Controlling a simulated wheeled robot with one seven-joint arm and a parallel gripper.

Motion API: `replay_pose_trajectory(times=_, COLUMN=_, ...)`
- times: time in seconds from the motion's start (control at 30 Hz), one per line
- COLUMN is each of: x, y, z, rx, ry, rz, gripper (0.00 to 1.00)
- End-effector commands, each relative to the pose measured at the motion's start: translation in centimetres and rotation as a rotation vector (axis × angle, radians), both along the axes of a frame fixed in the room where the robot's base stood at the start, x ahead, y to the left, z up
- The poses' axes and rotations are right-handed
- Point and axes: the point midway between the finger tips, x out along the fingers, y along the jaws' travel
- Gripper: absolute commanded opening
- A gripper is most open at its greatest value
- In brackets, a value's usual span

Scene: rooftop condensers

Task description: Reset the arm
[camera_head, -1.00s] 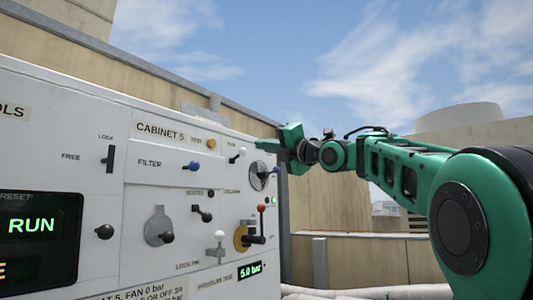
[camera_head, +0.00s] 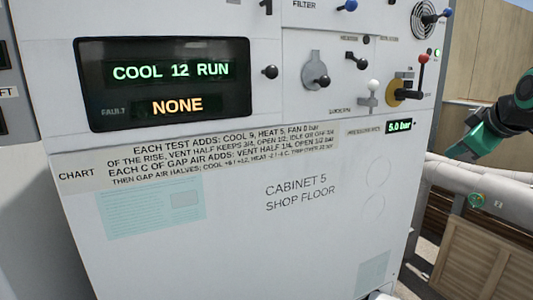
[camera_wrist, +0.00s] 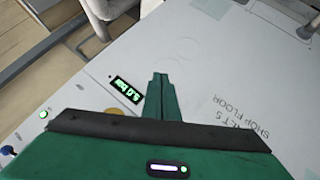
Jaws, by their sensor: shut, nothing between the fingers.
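My green gripper (camera_head: 468,148) hangs at the right edge of the head view, to the right of the cabinet and apart from it. Its fingers point down and left. In the wrist view my gripper (camera_wrist: 160,80) shows its fingers together with nothing between them, in front of the white cabinet face. The rest of my arm is mostly outside the head view.
The white cabinet 5 (camera_head: 230,250) fills most of the head view. Its display (camera_head: 165,85) reads COOL 12 RUN and NONE. A red-knobbed lever (camera_head: 421,72) and a 5.0 bar readout (camera_head: 399,126) sit at its right. Pale pipes (camera_head: 480,185) run beyond it.

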Motion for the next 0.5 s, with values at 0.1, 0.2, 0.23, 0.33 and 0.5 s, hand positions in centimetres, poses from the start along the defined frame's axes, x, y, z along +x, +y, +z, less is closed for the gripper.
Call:
replay_pose_trajectory(times=0.1, x=-4.3, y=1.0, z=-6.7, rx=0.184, ry=0.159, rz=-0.166, gripper=0.00)
replay_pose_trajectory(times=0.2, x=-8.4, y=1.9, z=-11.7, rx=0.319, ry=0.288, rz=-0.326, gripper=0.00)
replay_pose_trajectory(times=0.23, x=-9.8, y=2.2, z=-13.1, rx=0.357, ry=0.327, rz=-0.379, gripper=0.00)
replay_pose_trajectory(times=0.33, x=-14.5, y=3.5, z=-17.4, rx=0.465, ry=0.451, rz=-0.558, gripper=0.00)
replay_pose_trajectory(times=0.5, x=-21.9, y=5.5, z=-22.4, rx=0.584, ry=0.623, rz=-0.841, gripper=0.00)
